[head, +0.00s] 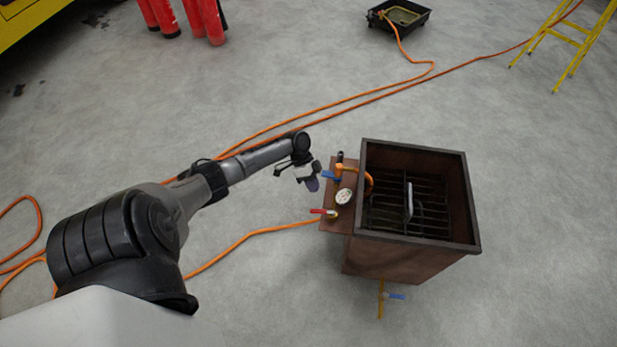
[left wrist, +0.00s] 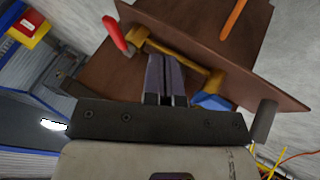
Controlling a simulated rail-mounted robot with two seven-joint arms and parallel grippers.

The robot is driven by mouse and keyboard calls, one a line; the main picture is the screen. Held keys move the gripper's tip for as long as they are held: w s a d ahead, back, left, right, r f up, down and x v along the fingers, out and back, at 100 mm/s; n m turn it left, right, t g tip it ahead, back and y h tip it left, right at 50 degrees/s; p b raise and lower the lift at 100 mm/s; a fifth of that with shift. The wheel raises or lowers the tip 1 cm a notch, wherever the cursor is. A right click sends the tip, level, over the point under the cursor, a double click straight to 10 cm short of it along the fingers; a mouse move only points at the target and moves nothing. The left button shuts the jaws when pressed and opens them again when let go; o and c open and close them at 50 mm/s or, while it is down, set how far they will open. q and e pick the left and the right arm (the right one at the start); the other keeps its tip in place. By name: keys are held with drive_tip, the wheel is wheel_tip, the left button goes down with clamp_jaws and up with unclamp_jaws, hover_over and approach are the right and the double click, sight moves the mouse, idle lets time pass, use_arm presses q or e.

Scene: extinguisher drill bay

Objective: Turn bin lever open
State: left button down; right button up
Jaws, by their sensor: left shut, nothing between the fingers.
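The brown metal bin (head: 420,262) stands on the floor at right of centre in the head view, with an open top and a dark grate inside. A side shelf (head: 330,226) on its left carries a red lever (head: 323,211), a blue lever (head: 329,175) and a round gauge (head: 344,196). Another blue lever (head: 397,296) sits on a yellow pipe low at the front. My left gripper (head: 312,185) is shut and empty, just left of the shelf. In the left wrist view, its fingers (left wrist: 166,75) lie between the red lever (left wrist: 115,34) and blue lever (left wrist: 212,102), over brass piping (left wrist: 182,55). Contact is unclear.
An orange hose (head: 262,231) runs along the floor to the shelf. Red extinguishers (head: 206,20), a black tray (head: 400,14) and a yellow ladder (head: 571,45) stand farther back. The floor right of the bin is clear.

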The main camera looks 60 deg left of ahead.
sight(319, 211)
use_arm(q)
drive_tip(key=d, duration=0.1)
drive_tip(key=s+d+f, duration=0.1)
drive_tip(key=d, duration=0.1)
drive_tip(key=d+b, duration=0.1)
drive_tip(key=shift+s+d+f, duration=0.35)
drive_tip(key=shift+d+f, duration=0.05)
